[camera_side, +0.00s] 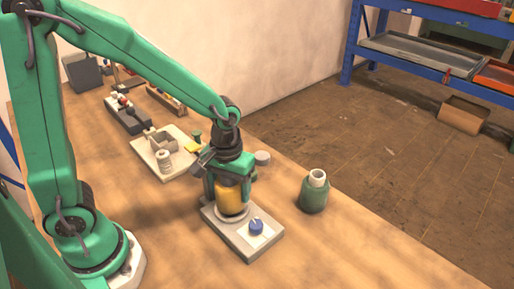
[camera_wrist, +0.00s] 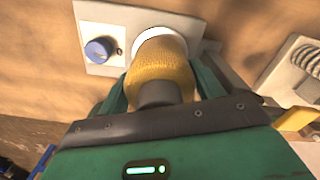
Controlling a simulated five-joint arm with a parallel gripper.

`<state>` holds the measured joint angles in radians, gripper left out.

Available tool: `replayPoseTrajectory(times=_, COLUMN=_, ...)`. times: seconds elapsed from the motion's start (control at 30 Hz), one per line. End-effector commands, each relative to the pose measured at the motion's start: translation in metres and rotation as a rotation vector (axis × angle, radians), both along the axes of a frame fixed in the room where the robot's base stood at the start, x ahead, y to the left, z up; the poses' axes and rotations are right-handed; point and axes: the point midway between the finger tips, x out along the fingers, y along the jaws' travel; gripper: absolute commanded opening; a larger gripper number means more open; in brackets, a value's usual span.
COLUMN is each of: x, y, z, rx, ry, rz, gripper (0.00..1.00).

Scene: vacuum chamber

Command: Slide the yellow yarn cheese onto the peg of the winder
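The yellow yarn cheese (camera_side: 230,197) stands roughly upright over the winder (camera_side: 243,238), a grey base with a white disc and a blue knob. My gripper (camera_side: 229,190) points down with a green finger on each side of the yarn. In the wrist view the yarn (camera_wrist: 162,65) fills the space between the fingers (camera_wrist: 160,88), which appear to press on it. A dark grey round end (camera_wrist: 158,94) shows at the yarn's near end. The winder's white disc (camera_wrist: 150,33) shows beyond the yarn. The peg's shaft is hidden; I cannot tell whether the yarn touches the disc.
A dark green jar-like thing with a white top (camera_side: 314,191) stands right of the winder. A pale tray (camera_side: 145,150) with small parts lies behind to the left. A grey round piece (camera_side: 262,158) lies behind the gripper. The table front right is clear.

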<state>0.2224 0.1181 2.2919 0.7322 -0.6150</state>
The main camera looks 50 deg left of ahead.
Motion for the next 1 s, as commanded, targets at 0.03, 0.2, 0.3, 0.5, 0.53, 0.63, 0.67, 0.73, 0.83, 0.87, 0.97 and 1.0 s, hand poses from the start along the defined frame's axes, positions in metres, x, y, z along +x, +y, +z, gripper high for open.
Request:
replayPoseTrajectory(times=0.03, x=0.000, y=0.000, z=0.000, rx=0.000, ry=-0.001, rz=0.000, gripper=0.76)
replayPoseTrajectory(times=0.2, x=0.000, y=0.000, z=0.000, rx=0.000, ry=-0.001, rz=0.000, gripper=0.90)
replayPoseTrajectory(times=0.3, x=0.000, y=0.000, z=0.000, rx=0.000, ry=-0.001, rz=0.000, gripper=0.90)
replayPoseTrajectory(times=0.5, x=0.000, y=0.000, z=0.003, rx=-0.001, ry=-0.001, rz=0.000, gripper=0.90)
replayPoseTrajectory(times=0.53, x=0.000, y=0.000, z=0.004, rx=0.000, ry=-0.002, rz=0.000, gripper=0.90)
replayPoseTrajectory(times=0.63, x=0.001, y=0.000, z=0.010, rx=0.000, ry=-0.002, rz=0.000, gripper=0.90)
replayPoseTrajectory(times=0.67, x=0.001, y=0.000, z=0.013, rx=0.000, ry=-0.002, rz=0.000, gripper=0.90)
replayPoseTrajectory(times=0.73, x=0.001, y=0.000, z=0.020, rx=-0.001, ry=-0.005, rz=0.000, gripper=0.90)
replayPoseTrajectory(times=0.83, x=0.001, y=0.000, z=0.032, rx=-0.001, ry=-0.005, rz=0.000, gripper=0.90)
replayPoseTrajectory(times=0.87, x=0.001, y=0.000, z=0.036, rx=-0.001, ry=-0.006, rz=0.000, gripper=0.90)
replayPoseTrajectory(times=0.97, x=0.001, y=0.000, z=0.050, rx=-0.001, ry=-0.005, rz=0.000, gripper=0.90)
replayPoseTrajectory(times=1.0, x=0.001, y=0.000, z=0.055, rx=-0.001, ry=-0.006, rz=0.000, gripper=0.90)
